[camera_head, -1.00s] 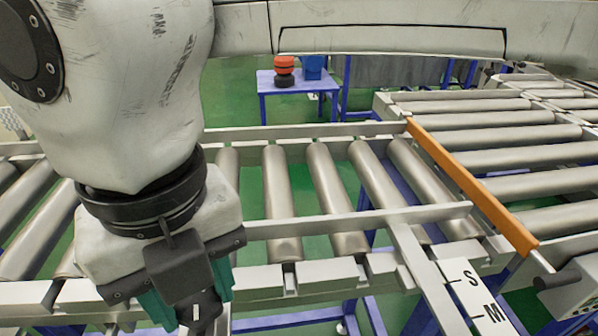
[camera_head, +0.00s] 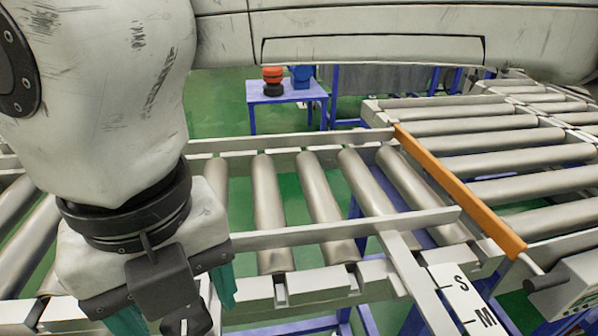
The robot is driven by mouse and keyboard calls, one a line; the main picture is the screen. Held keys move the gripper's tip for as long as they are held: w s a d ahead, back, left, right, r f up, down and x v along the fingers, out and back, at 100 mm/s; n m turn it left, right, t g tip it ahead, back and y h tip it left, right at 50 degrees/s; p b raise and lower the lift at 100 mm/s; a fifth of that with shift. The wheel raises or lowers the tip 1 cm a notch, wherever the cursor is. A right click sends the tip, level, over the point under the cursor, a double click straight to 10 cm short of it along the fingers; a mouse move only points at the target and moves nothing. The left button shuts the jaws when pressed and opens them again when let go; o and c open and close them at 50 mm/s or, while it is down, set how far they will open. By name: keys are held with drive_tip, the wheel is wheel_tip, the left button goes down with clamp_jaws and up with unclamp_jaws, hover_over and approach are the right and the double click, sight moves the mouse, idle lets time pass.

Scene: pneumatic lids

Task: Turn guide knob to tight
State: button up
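My gripper (camera_head: 178,304) points down at the lower left, over the near side of the roller conveyor. Its two teal fingers stand apart, and their tips are cut off or hidden at the bottom edge. A dark grey piece with a white stripe (camera_head: 189,321) shows between the fingers, below the dark box on the gripper. It may be the guide knob, but most of it is hidden and I cannot tell its setting. I see no finger touching it. The grey guide rail (camera_head: 345,229) runs across the rollers to the right of the gripper.
A white scale plate (camera_head: 466,300) marked S and M lies at the lower right. An orange bar (camera_head: 458,190) separates the two roller sections. A control box (camera_head: 575,291) stands at the right edge. A blue table (camera_head: 288,95) with a red-and-black object (camera_head: 273,81) is behind.

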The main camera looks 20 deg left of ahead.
sight(188, 314)
drive_tip(key=shift+r, duration=0.1)
wheel_tip(188, 314, up, 11)
drive_tip(key=p, duration=0.1)
drive_tip(key=shift+f, duration=0.2)
drive_tip(key=shift+d, duration=0.1)
